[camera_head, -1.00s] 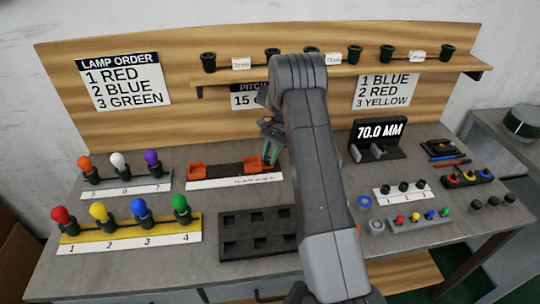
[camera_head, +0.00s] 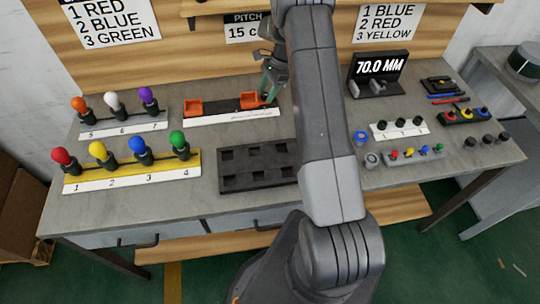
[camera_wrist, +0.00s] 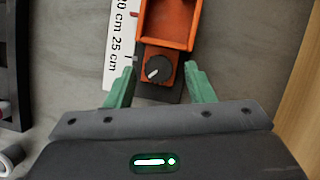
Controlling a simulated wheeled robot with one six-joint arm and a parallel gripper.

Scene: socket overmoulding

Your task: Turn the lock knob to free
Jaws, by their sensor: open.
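The lock knob (camera_wrist: 158,69) is a round dark knob with a white pointer mark directed to the lower left in the wrist view. It sits on the orange slide block (camera_wrist: 168,22), at the end nearest my gripper. In the head view my gripper (camera_head: 268,90) is at the right end of the dark rail, by the right orange block (camera_head: 252,100). The knob itself is too small to make out there.
A white ruler strip (camera_head: 232,116) runs along the rail's front. The left orange block (camera_head: 193,107) stands at the rail's far end. A dark socketed tray (camera_head: 258,182) lies in front. Coloured bulbs stand in racks at the left; a 70.0 MM display (camera_head: 378,68) is at the right.

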